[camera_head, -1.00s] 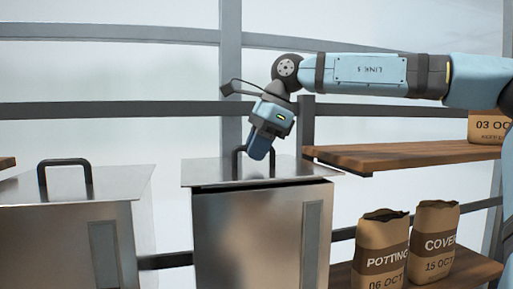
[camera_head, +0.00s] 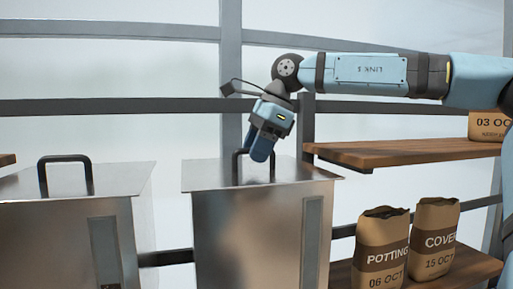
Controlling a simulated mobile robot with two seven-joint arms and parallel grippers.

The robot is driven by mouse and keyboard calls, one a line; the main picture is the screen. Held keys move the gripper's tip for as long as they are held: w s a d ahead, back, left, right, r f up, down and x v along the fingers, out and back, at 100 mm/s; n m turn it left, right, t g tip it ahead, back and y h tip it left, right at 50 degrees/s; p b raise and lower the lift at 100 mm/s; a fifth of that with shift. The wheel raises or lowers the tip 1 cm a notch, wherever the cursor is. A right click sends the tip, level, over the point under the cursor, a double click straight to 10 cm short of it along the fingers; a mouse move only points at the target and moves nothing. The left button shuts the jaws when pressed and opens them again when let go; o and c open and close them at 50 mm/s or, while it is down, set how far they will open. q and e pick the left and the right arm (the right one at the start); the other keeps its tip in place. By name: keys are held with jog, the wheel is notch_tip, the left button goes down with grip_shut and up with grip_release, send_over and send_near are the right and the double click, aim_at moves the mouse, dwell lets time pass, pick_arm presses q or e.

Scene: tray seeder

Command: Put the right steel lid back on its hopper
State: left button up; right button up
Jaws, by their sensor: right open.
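The right steel lid (camera_head: 215,175) lies flat on the right hopper (camera_head: 225,235), with no gap showing along its front edge. Its dark loop handle (camera_head: 238,166) stands up from the top. The gripper is open; whether a finger still touches the handle cannot be told. My left gripper is not in view.
A second steel hopper (camera_head: 50,245) with its lid (camera_head: 118,180) on stands at the left. On the right, a wooden shelf (camera_head: 400,153) is close to the right lid's edge. Paper bags (camera_head: 380,248) stand on a lower shelf (camera_head: 455,272). A grey frame rises behind.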

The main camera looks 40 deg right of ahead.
jog(key=shift+s+d+r, duration=0.1)
jog(key=shift+d+r, duration=0.05)
jog(key=shift+r, duration=0.15)
jog(key=b+v, duration=0.2)
jog(key=v, duration=1.1)
